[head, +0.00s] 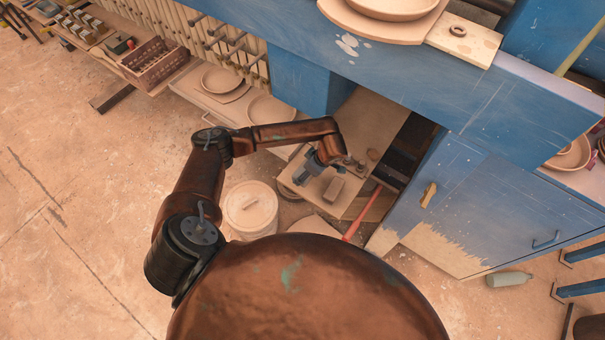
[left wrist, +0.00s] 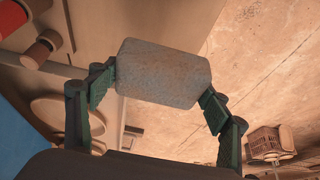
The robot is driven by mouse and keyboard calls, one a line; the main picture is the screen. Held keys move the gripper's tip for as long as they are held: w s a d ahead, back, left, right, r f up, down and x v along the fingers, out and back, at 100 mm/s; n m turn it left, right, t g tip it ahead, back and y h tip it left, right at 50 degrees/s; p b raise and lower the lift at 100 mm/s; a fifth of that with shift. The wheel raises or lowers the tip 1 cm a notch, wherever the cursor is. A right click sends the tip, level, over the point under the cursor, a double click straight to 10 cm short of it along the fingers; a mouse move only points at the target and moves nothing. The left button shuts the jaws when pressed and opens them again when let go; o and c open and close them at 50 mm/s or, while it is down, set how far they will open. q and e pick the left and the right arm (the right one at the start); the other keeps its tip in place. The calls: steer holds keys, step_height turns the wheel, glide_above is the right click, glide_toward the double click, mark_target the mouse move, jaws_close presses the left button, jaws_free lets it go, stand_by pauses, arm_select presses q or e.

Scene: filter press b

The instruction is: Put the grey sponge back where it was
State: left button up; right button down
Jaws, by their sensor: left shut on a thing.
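The grey sponge (left wrist: 163,74) is a pale, rounded block in the left wrist view. My left gripper (left wrist: 161,92) is shut on it, with one finger against each end. In the head view my left gripper (head: 305,173) is low by the opening under the blue bench, above a small light board (head: 352,206). I cannot clearly tell the sponge from the gripper there. A grey-brown block (head: 333,188) shows beside the gripper, seemingly on the board. My right gripper is not in view.
A white lidded tub (head: 250,208) stands on the floor left of the gripper. A red handle (head: 360,212) sticks out right of the board. The blue bench (head: 400,90) overhangs, and a blue cabinet (head: 490,200) stands to the right. Open floor (head: 80,230) lies at left.

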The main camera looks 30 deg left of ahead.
arm_select(q)
steer(key=shift+w+a+f, duration=0.2)
steer(key=shift+a+f, duration=0.2)
steer(key=shift+f, duration=0.1)
steer(key=shift+w+a+f, duration=0.15)
steer(key=shift+a+f, duration=0.25)
steer(key=shift+f, duration=0.1)
steer(key=f, duration=0.3)
steer(key=shift+w+a+f, duration=0.1)
steer(key=shift+a+f, duration=0.1)
steer(key=shift+f, duration=0.1)
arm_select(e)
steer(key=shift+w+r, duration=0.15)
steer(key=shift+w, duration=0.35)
arm_select(q)
steer(key=shift+f, duration=0.15)
steer(key=o, duration=1.1)
steer(key=shift+c, duration=0.2)
steer(key=shift+o, duration=0.2)
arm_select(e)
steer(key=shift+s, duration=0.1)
